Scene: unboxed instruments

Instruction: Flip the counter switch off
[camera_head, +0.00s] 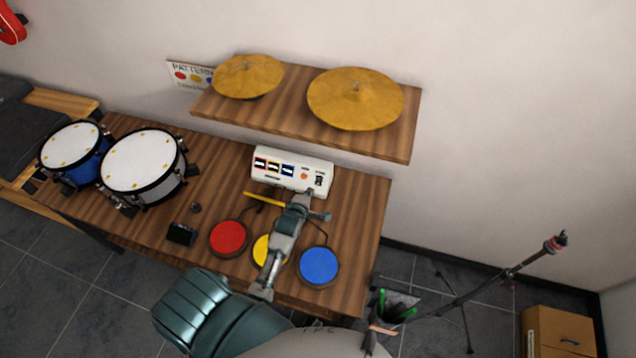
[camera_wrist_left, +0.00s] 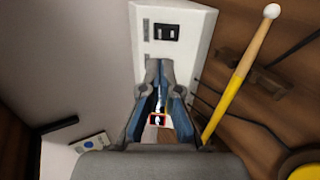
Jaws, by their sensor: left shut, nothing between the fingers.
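The counter is a white box (camera_head: 262,153) at the back of the wooden table, below the shelf. Its front carries several small dark displays and an orange-red button. Its dark switch (camera_head: 319,181) is at the right end of the front. In the left wrist view the switch (camera_wrist_left: 166,31) shows as a black plate with light marks on the white casing; its position is too small to tell. My left gripper (camera_head: 307,194) is shut and empty, its tips just below the switch. Its fingertips (camera_wrist_left: 158,66) also show close to the casing. My right gripper is out of view.
Red (camera_head: 229,238), yellow (camera_head: 262,249) and blue (camera_head: 319,266) pads lie in front; my left arm partly covers the yellow one. A yellow drumstick (camera_head: 264,200) lies near the box. Two drums stand left. The shelf (camera_head: 300,108) with cymbals overhangs behind.

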